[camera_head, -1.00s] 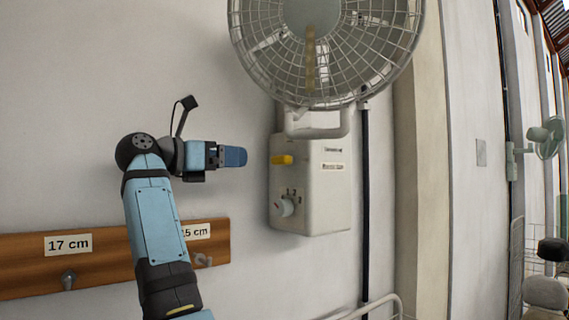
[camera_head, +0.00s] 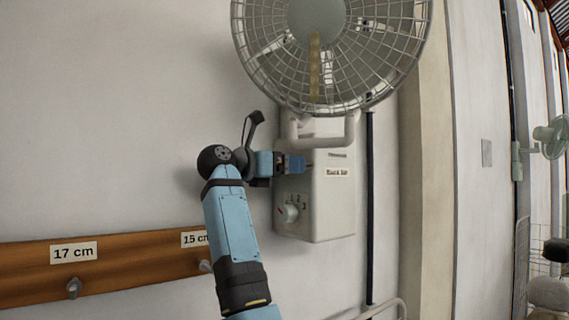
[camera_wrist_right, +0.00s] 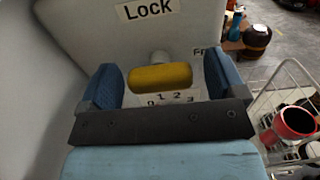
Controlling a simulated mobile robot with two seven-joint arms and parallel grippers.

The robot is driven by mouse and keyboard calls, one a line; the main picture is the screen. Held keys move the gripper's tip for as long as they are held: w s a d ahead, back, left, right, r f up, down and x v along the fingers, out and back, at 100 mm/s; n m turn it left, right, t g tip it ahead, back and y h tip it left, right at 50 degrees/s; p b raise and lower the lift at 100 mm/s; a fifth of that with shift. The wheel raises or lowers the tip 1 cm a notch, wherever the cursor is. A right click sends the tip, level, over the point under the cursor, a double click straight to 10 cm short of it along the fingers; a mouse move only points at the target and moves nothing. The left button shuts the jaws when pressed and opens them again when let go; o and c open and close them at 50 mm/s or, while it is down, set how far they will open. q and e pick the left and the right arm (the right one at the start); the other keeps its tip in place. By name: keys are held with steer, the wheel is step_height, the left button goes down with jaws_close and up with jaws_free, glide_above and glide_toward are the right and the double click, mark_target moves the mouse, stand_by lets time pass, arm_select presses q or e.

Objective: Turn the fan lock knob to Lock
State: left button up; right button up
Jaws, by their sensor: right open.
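The fan lock knob (camera_wrist_right: 160,77) is a yellow bar on a pale stem on the white control box (camera_head: 325,215). In the wrist view it lies sideways, with the "Lock" label (camera_wrist_right: 148,9) above it and a partly hidden label starting "Fr" (camera_wrist_right: 199,51) to its right. My right gripper (camera_head: 300,163) is at the box front and hides the knob in the head view. In the wrist view my right gripper (camera_wrist_right: 160,80) is open, its blue fingers on either side of the knob with a visible gap at each end. My left gripper is not in view.
The caged fan (camera_head: 330,50) hangs just above the box. A white numbered dial (camera_head: 289,213) sits below the knob. A dark vertical pipe (camera_head: 369,200) runs to the right. A wooden rail (camera_head: 120,262) with hooks is at lower left.

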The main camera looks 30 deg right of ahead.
steer(key=shift+d, duration=0.15)
steer(key=shift+c, duration=0.4)
steer(key=c, duration=0.8)
steer(key=shift+c, duration=0.2)
